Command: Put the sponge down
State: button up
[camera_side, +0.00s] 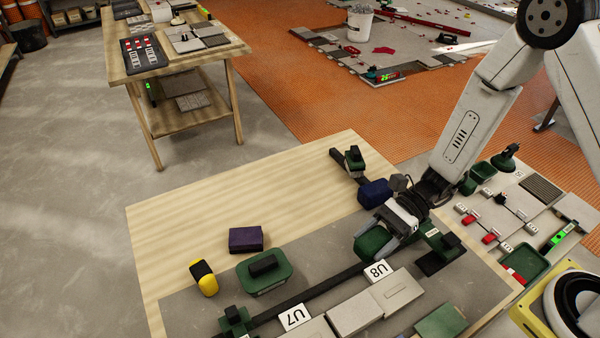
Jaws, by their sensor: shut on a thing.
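My gripper (378,240) points down at the right of the near wooden table (160,230). Its fingers are shut on a dark green rounded block (371,244), low over the grey work area; the arm and fingers hide part of it. I cannot tell for certain that this block is the sponge, or whether it touches the surface. A dark purple block (245,239) lies on the bare wood to the left. A dark blue block (375,193) sits just behind my gripper.
A green tool with a black handle (265,273) and a yellow-black tool (203,278) lie left of my gripper. A dark bar (320,286) runs behind tiles labelled U7 (293,317) and U8 (379,270). The wood at the back left is clear.

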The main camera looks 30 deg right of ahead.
jog(key=w+a+m+t+h, duration=0.2)
jog(key=w+m+t, duration=0.8)
jog(key=w, duration=0.6)
jog(key=shift+w+r+t+h, duration=0.2)
jog(key=shift+t+h, duration=0.3)
jog(key=shift+h, duration=0.4)
jog(key=shift+a, duration=0.1)
jog(key=w+a+f, duration=0.1)
jog(key=w+f, duration=0.2)
jog(key=w, duration=0.1)
jog(key=w+a+f, duration=0.1)
jog(key=w+f, duration=0.1)
jog(key=w, duration=0.2)
jog(key=w+a+f, duration=0.1)
jog(key=w+f, duration=0.2)
jog(key=w, duration=0.1)
jog(key=shift+a+f, duration=0.3)
jog(key=shift+a, duration=0.1)
jog(key=shift+w+a+f, duration=0.15)
jog(key=shift+w+f, duration=0.3)
jog(key=shift+f, duration=0.1)
